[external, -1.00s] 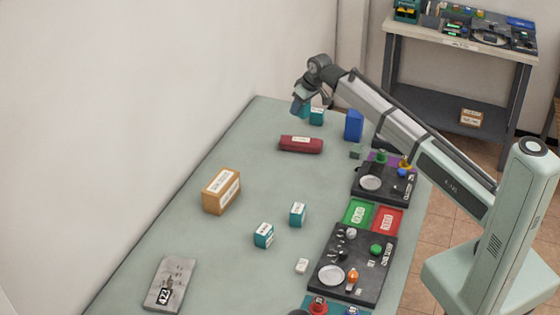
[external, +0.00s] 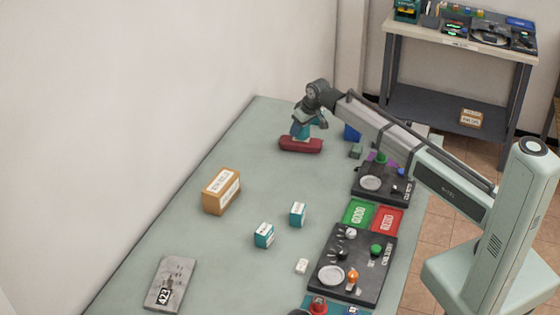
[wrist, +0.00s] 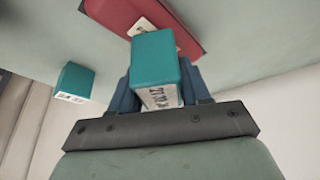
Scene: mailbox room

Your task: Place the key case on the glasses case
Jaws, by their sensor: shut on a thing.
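The glasses case, a long dark red case with a white label (external: 301,145), lies toward the far end of the table. It also shows at the top of the wrist view (wrist: 122,14). My gripper (external: 300,129) is shut on a teal box with a white label, apparently the key case (wrist: 156,58); the label is not clearly legible. The box is between my blue fingers, over the red case in both views. In the external view its lower end is at or just above the case top; I cannot tell if they touch.
Another teal box (wrist: 75,80) stands close by at the left in the wrist view. A blue block (external: 352,132) stands right of the red case. An orange-brown box (external: 221,191), several small boxes and dark control panels (external: 345,262) are nearer.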

